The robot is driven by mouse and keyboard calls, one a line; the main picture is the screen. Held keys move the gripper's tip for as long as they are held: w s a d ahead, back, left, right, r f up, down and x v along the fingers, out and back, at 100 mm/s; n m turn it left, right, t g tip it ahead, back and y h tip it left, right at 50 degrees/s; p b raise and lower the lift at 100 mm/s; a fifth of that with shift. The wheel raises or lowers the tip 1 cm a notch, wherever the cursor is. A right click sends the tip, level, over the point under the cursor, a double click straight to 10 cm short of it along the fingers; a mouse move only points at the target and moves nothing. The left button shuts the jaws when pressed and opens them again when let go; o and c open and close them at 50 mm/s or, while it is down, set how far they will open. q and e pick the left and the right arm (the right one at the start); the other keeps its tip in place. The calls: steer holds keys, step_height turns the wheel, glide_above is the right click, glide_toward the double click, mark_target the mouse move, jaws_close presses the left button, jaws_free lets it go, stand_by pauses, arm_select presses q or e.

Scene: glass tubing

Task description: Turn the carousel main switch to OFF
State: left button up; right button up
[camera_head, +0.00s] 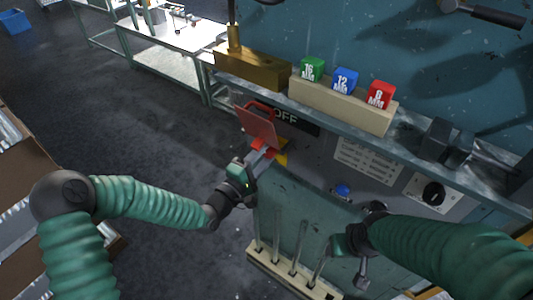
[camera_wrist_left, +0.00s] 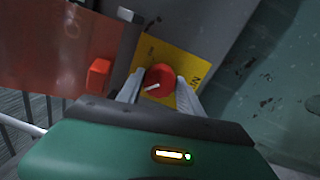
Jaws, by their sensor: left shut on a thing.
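The main switch is a red round knob (camera_wrist_left: 159,76) on a yellow plate (camera_wrist_left: 186,63) in the left wrist view. Its white mark points left and slightly down. Lettering like "ON" stands right of the knob; other marks above are unreadable. My left gripper (camera_head: 264,158) is shut on the knob, one finger on each side. A red see-through cover (camera_head: 257,126) stands raised above the switch. My right gripper (camera_head: 362,272) hangs low at the panel front; its jaw state is unclear.
A ledge above the panel holds a brass block (camera_head: 250,70) and a pale block (camera_head: 340,103) with green, blue and red size tags. A blue button (camera_head: 343,190) and a black dial (camera_head: 433,194) are right of the switch. A rack (camera_head: 282,272) of rods stands below.

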arm_select(q)
steer(key=o, duration=1.2)
steer(key=shift+a+f, duration=0.2)
steer(key=shift+f, duration=0.1)
steer(key=shift+o, duration=0.9)
steer(key=shift+a+r, duration=0.1)
steer(key=shift+a, duration=0.1)
arm_select(e)
steer(key=shift+w+a, duration=0.1)
steer(key=shift+a, duration=0.25)
arm_select(q)
steer(key=p+v, duration=0.2)
steer(key=v, duration=1.4)
steer(key=shift+s+a+p, duration=0.25)
steer(key=shift+a+p, duration=0.05)
steer(key=shift+p, duration=0.1)
arm_select(e)
steer(key=v, duration=0.2)
steer(key=shift+w+d+r, duration=0.1)
steer(key=shift+w+r, duration=0.05)
steer(key=shift+r, duration=0.35)
arm_select(q)
steer(key=shift+d, duration=0.1)
arm_select(e)
steer(key=shift+d, duration=0.1)
